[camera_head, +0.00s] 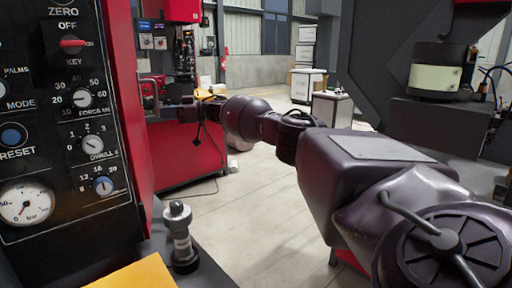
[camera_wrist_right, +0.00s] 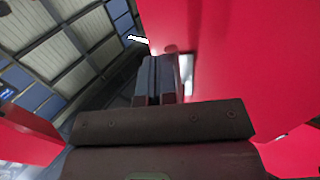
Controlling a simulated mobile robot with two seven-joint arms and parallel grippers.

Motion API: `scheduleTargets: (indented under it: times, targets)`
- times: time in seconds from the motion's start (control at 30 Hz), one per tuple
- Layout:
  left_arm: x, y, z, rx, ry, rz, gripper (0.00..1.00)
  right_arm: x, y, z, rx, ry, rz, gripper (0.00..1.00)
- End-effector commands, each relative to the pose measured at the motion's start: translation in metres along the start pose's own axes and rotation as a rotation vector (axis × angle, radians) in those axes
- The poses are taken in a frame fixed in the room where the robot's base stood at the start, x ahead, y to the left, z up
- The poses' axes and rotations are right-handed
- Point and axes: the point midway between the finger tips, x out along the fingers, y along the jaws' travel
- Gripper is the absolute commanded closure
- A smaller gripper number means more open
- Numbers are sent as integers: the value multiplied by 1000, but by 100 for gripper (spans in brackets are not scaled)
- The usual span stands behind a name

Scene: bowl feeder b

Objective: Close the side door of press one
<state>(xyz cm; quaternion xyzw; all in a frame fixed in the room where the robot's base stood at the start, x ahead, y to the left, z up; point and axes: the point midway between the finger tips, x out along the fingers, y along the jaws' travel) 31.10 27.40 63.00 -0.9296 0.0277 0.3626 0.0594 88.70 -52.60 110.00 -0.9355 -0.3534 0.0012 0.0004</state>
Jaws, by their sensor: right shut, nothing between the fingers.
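My right arm reaches from the lower right of the head view to the middle left. Its gripper (camera_head: 178,112) is near the edge of the red and black press panel (camera_head: 122,90). In the right wrist view the fingers (camera_wrist_right: 158,80) are together with nothing between them. A large smooth red panel (camera_wrist_right: 245,65) fills the right of that view, close beside the fingers. It may be the side door, but I cannot tell how far it stands open, nor whether the fingers touch it. My left gripper is not in view.
A black control panel (camera_head: 62,160) with knobs and a gauge fills the left. A grey cylindrical fitting (camera_head: 181,235) stands below it beside a yellow surface (camera_head: 133,274). A red machine (camera_head: 190,160) stands behind my gripper. The floor (camera_head: 265,205) is open in the middle.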

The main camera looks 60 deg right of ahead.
Motion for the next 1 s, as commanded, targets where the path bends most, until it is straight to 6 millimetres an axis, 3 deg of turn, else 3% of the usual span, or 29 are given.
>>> scheduleTargets:
  times: [0.37, 0.7, 1.0]
  targets:
    - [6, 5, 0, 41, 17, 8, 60, 42, 1, 4, 2, -1, -33, 100]
    - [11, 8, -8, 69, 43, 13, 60, 92, -7, 1, 1, 1, -33, 100]
    - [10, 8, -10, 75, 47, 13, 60, 117, -14, -1, -1, 2, -30, 100]
